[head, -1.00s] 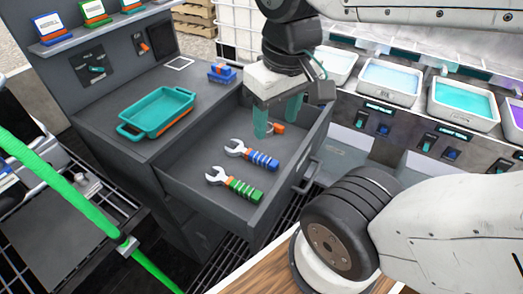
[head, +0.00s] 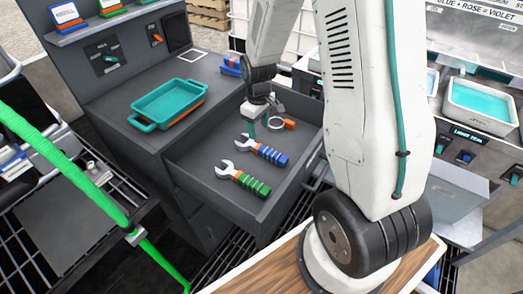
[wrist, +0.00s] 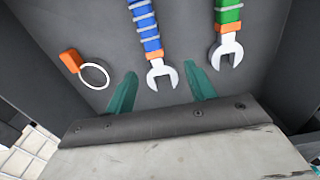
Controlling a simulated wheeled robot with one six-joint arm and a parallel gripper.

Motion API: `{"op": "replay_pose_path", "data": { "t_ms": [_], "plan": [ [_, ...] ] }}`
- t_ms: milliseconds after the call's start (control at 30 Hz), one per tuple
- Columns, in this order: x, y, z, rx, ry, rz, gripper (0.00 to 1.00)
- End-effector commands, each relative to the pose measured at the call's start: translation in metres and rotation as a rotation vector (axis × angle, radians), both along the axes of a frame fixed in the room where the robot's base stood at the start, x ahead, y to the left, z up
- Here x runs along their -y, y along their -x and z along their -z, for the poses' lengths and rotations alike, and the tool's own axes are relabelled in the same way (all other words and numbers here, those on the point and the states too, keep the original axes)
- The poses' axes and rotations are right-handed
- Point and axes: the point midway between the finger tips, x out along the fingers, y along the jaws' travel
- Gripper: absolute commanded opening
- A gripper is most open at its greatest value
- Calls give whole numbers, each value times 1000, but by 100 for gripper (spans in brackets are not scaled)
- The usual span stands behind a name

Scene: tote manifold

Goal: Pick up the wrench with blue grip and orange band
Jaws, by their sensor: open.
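The wrench with blue grip and orange band (head: 270,155) lies in the open grey drawer, its open jaw pointing to the upper left in the head view. In the wrist view the blue wrench (wrist: 149,38) has its silver jaw between the fingertips of my gripper (wrist: 161,84). The gripper is open and empty, with one teal finger on each side of the jaw, and I cannot tell its height above the drawer floor. In the head view my gripper (head: 263,119) is at the drawer's far part, partly hidden by my arm.
A wrench with green grip (head: 251,184) lies beside the blue one, nearer the drawer front. An orange tag with a white ring (wrist: 71,61) lies on the other side. The drawer walls (head: 268,208) surround them. A teal tray (head: 168,101) stands on the cabinet top.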

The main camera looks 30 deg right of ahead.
Motion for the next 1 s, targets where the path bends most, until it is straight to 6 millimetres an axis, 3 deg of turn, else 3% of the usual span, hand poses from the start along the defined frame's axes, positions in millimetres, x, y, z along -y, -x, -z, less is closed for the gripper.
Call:
{"op": "replay_pose_path", "data": {
  "t_ms": [100,700,1000],
  "plan": [
    [6,-4,25,-8,-2,-18,55],
    [13,-4,99,-11,-2,-28,55],
    [13,-5,113,-7,-1,-28,55]
  ]
}}
